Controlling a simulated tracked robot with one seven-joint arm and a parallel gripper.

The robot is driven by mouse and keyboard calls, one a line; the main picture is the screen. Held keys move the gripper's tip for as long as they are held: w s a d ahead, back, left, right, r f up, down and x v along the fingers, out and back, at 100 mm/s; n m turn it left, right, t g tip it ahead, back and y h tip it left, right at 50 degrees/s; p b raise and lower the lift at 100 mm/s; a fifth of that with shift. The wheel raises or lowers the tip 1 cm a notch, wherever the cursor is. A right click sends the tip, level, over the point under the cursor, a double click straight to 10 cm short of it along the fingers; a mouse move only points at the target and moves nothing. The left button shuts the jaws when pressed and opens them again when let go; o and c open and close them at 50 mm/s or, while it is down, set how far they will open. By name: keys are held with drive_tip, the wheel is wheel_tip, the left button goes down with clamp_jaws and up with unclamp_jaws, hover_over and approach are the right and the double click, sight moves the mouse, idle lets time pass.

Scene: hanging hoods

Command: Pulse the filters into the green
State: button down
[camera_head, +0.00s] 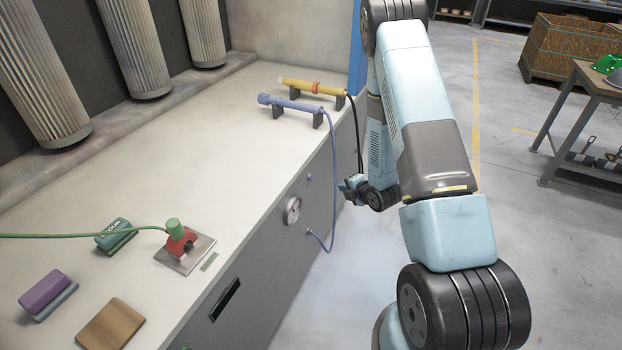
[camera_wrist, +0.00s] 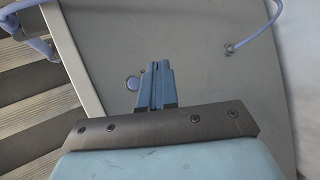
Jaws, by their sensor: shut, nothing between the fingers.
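Three pale pleated filters (camera_head: 45,75), (camera_head: 135,45), (camera_head: 203,35) hang in a row at the back left. A round gauge (camera_head: 293,210) is on the cabinet's grey front; its needle and colours are too small to read. A small blue button (camera_head: 309,177) is on the same front, above a hose fitting. It also shows in the wrist view (camera_wrist: 133,83), just left of my fingertips. My gripper (camera_head: 347,189) is shut and empty in front of the cabinet face, pointing at it. In the wrist view my gripper (camera_wrist: 155,68) shows its closed fingers; contact cannot be told.
A blue wand (camera_head: 290,104) and a yellow wand (camera_head: 320,88) rest on dark stands; their hoses hang down the front. A red-and-green fitting (camera_head: 180,240), a purple block (camera_head: 47,292), a teal block (camera_head: 115,232) and a wooden block (camera_head: 110,325) lie on the bench.

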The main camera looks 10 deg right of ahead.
sight(310, 177)
drive_tip(key=shift+a, duration=0.15)
drive_tip(key=w+a, duration=0.4)
drive_tip(key=a, duration=0.3)
drive_tip(key=shift+w, duration=0.4)
drive_tip(key=shift+w+a, duration=0.1)
drive_tip(key=shift+a, duration=0.05)
idle(1.8)
drive_tip(key=shift+w+a+r, duration=0.1)
drive_tip(key=shift+w+a, duration=0.05)
drive_tip(key=shift+a, duration=0.1)
drive_tip(key=shift+w+a, duration=0.2)
drive_tip(key=shift+a, duration=0.15)
idle(1.1)
drive_tip(key=shift+s+d, duration=0.1)
drive_tip(key=shift+d, duration=0.05)
drive_tip(key=shift+s+d, duration=0.35)
drive_tip(key=shift+d, duration=0.2)
